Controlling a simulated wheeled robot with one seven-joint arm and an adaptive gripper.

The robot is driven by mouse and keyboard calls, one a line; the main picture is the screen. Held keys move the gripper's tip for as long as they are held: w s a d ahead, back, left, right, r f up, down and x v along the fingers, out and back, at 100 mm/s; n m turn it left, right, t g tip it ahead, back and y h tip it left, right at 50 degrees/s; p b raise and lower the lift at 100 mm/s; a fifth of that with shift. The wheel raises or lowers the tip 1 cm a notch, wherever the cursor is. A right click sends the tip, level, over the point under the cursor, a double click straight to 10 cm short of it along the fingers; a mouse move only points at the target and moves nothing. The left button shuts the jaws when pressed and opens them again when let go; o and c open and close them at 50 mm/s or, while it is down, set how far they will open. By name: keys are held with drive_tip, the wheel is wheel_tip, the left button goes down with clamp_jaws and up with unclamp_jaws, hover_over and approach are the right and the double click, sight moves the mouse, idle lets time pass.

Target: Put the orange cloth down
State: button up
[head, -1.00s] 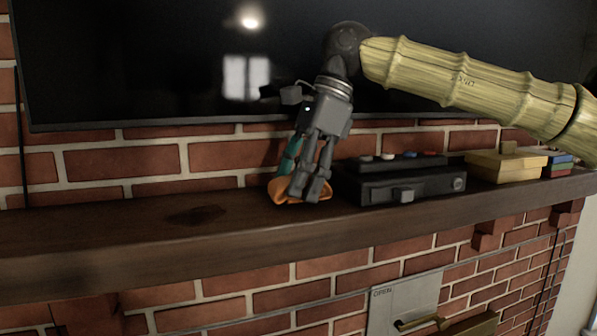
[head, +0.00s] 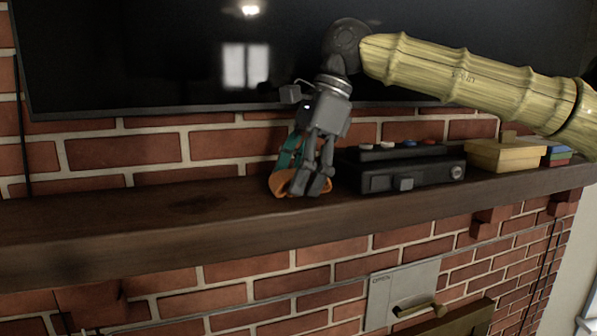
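The orange cloth (head: 283,185) is low on the dark wooden mantel, bunched around and behind my fingertips. It appears to touch the mantel top. My gripper (head: 308,186) points down over the cloth, just left of the black box-shaped device. The fingers cover part of the cloth, and I cannot tell whether they pinch it or are apart from it. A teal part (head: 290,151) shows behind the fingers, above the cloth.
The black device (head: 410,173) stands close to the right of my gripper. A yellow box (head: 500,157) and small stacked books (head: 556,157) are farther right. A dark screen (head: 180,60) hangs behind. The mantel (head: 120,215) is clear on the left.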

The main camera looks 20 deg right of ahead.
sight(314, 167)
drive_tip(key=shift+f, duration=0.15)
idle(0.3)
drive_tip(key=shift+w+d+r, duration=0.15)
drive_tip(key=shift+r, duration=0.4)
drive_tip(key=b+v, duration=0.3)
drive_tip(key=v, duration=0.4)
drive_tip(key=shift+d+r, duration=0.15)
drive_tip(key=shift+r, duration=0.1)
